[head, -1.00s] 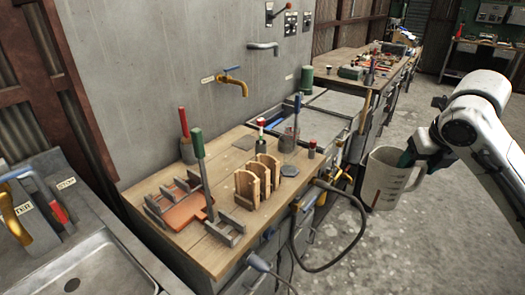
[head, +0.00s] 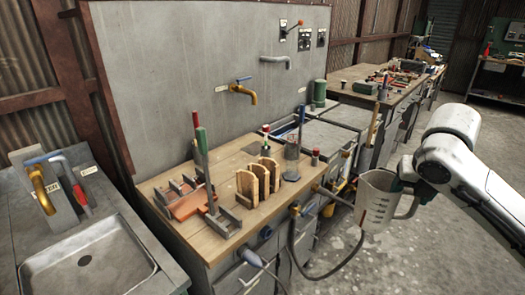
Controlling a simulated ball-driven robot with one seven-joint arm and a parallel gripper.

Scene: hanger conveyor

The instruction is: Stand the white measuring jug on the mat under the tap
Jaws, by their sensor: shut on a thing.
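The white measuring jug (head: 374,205), with dark marks on its side, is held upright in the air to the right of the wooden bench. My gripper (head: 401,181) is shut on it at its upper right side, by the handle; the fingertips are largely hidden. A brass tap with a blue lever (head: 241,91) sticks out of the grey wall above the bench. A second brass tap (head: 41,186) stands by the sink at the left. A small dark flat piece (head: 290,176) lies on the bench; I cannot tell if it is the mat.
The wooden bench (head: 240,158) carries a wooden slotted rack (head: 258,183), a reddish plate with grey holders (head: 187,204) and upright tools. A grey spout (head: 275,62) is on the wall. A black hose (head: 335,268) loops off the bench front. The floor at right is clear.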

